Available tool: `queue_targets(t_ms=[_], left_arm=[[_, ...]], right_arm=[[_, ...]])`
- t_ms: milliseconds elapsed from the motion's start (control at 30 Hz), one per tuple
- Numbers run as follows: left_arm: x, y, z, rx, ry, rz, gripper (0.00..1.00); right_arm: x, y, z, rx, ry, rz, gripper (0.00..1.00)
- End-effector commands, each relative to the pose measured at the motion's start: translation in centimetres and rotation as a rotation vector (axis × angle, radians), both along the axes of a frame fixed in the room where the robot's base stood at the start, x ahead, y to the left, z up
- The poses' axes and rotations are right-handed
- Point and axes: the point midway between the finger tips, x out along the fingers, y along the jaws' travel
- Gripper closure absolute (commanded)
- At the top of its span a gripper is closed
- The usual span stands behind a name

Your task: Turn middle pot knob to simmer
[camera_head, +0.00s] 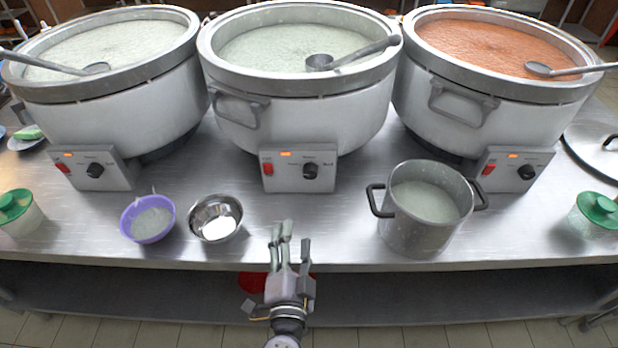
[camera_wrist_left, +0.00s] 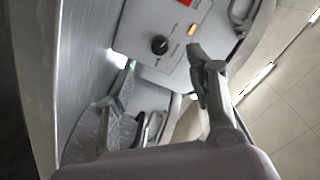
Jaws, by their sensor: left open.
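The middle pot (camera_head: 296,105) is a large white stockpot of pale congee with a ladle (camera_head: 352,55) resting at its rim. Its control box (camera_head: 298,169) faces me, with a red switch, a lit orange indicator and a black knob (camera_head: 310,171). My left gripper (camera_head: 289,240) is open and empty at the table's front edge, below and in front of this box, apart from the knob. In the left wrist view a control panel with a black knob (camera_wrist_left: 160,45) shows beyond the open fingers (camera_wrist_left: 160,90). The knob's exact setting is too small to read. My right gripper is not in view.
A left pot (camera_head: 105,105) and a right pot of orange congee (camera_head: 495,90) flank the middle one. A purple bowl (camera_head: 148,222), a steel bowl (camera_head: 215,220) and a small handled pot (camera_head: 424,235) stand near the front edge.

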Motion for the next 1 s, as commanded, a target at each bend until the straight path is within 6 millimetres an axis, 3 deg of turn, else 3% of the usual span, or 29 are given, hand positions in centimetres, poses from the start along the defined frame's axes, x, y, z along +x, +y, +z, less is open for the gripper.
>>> queue_targets(t_ms=[100, 267, 800, 1000], left_arm=[[0.0, -1.5, 0.4, 0.030, -0.039, -0.048, 0.49], [1.5, -1.8, 0.7, 0.035, -0.045, -0.052, 0.49], [12.8, -2.6, 0.7, 0.034, -0.042, -0.049, 0.49], [15.8, -2.8, 0.5, 0.034, -0.042, -0.050, 0.49]], right_arm=[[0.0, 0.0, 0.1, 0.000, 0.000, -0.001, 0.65], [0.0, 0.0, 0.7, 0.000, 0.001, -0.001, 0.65], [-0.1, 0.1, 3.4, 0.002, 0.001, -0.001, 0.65], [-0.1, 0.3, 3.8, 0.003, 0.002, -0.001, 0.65]])
